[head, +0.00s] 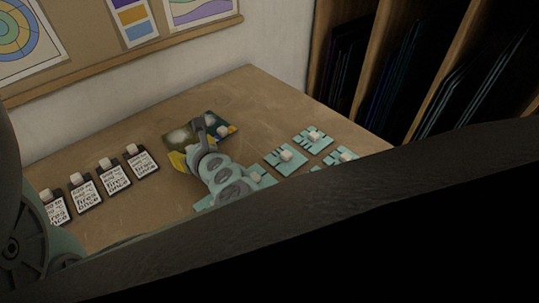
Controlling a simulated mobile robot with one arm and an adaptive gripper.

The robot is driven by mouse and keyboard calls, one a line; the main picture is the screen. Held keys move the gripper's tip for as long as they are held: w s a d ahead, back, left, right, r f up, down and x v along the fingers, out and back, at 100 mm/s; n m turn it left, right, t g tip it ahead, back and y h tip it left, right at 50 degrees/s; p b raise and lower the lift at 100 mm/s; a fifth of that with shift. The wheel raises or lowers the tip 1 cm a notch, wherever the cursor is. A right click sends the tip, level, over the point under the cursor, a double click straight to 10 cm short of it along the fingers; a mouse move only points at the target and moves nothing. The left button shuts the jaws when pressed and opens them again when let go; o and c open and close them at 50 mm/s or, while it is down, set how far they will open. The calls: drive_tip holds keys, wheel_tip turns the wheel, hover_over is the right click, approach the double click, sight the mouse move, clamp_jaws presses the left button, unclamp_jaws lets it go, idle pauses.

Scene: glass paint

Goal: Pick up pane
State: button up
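Several teal panes, each with a small white block on top, lie on the right part of the table. One pane (280,165) is near the middle, and another pane (302,143) is behind it to the right. A further pane is partly cut off by the dark shape in front. My gripper (198,128) is over a dark, multicoloured pane (228,121) with a white block on it. The arm hides part of that pane and part of a teal piece below. The fingertips are too small to tell open from shut or whether they touch anything.
Several dark cards with white labels (116,177) and white blocks line the left of the wooden table (255,95). A wooden rack (385,50) of dark sheets stands behind right. A pinboard (95,60) hangs on the wall. The table's back is clear.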

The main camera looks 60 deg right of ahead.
drive_tip(key=shift+c, duration=0.2)
clamp_jaws()
idle(0.4)
